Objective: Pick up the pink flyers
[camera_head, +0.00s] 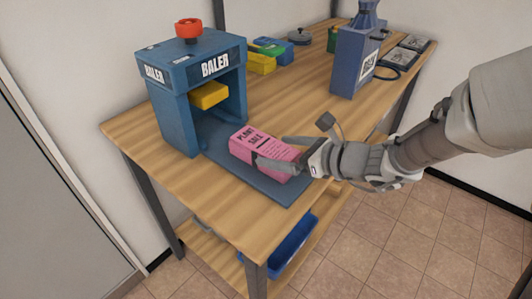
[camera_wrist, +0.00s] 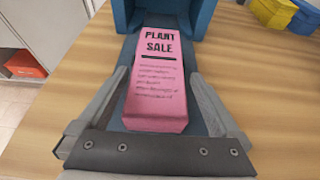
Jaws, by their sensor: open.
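The pink flyers (camera_head: 262,153) form a block-like stack printed "PLANT SALE". They lie on the blue base plate of the baler (camera_head: 172,114), in front of its opening. In the wrist view the pink flyers (camera_wrist: 159,85) lie between the two fingers of my gripper (camera_wrist: 160,90), with a gap visible on each side. My gripper (camera_head: 272,153) is open and reaches in from the right in the head view, its fingers on either side of the stack's near end. Whether the fingers touch the stack is hard to tell in the head view.
The baler has a red knob (camera_head: 188,28) and a yellow press block (camera_head: 209,95). A blue-purple device (camera_head: 352,62) stands at right. A blue bin (camera_head: 290,248) sits on the lower shelf. The wooden table (camera_head: 290,100) is clear mid-top.

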